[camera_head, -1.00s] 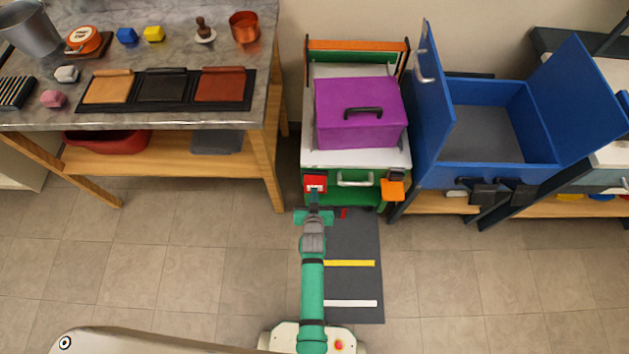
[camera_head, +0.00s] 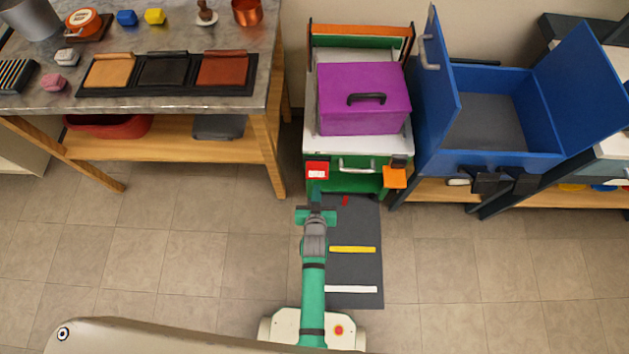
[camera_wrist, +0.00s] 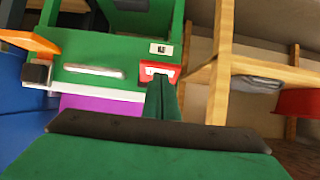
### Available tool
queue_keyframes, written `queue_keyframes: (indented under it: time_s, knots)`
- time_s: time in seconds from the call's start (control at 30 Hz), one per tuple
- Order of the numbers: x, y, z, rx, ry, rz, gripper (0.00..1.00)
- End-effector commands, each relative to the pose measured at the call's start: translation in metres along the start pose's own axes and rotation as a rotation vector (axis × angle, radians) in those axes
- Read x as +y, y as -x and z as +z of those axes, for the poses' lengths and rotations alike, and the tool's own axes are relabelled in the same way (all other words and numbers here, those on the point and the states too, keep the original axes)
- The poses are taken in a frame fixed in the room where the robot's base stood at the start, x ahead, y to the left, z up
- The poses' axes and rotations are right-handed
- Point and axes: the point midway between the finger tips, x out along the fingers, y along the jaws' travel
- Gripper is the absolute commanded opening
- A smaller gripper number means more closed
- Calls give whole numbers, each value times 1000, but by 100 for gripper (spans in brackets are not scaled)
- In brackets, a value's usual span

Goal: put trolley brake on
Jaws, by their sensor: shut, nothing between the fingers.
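The trolley (camera_head: 345,181) is green with a white top and stands against the wall. A red block with a white face (camera_head: 317,170) is on its front left; it also shows in the wrist view (camera_wrist: 147,74). A small red piece (camera_head: 346,200) sits low at the trolley's front, over the dark mat. I cannot tell which red part is the brake. My gripper (camera_head: 316,187) is shut and empty, just in front of and below the red block in the head view. In the wrist view my fingers (camera_wrist: 162,92) overlap the block's lower edge; contact is unclear.
A purple box (camera_head: 335,115) rests on the trolley. An orange block (camera_head: 395,178) is on its front right. A wooden-legged workbench (camera_head: 190,112) stands left, an open blue cabinet (camera_head: 500,162) right. The striped dark mat (camera_head: 355,275) lies in front; floor around is clear.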

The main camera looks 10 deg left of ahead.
Motion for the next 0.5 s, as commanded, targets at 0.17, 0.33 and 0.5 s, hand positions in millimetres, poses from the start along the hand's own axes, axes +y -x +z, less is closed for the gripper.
queue_keyframes:
  time_s: [0.17,0.33,0.5]
  knots:
    - [-4,24,26,-1,4,-7,0]
    - [-6,38,40,1,6,-11,0]
    - [-6,44,45,3,7,-12,0]
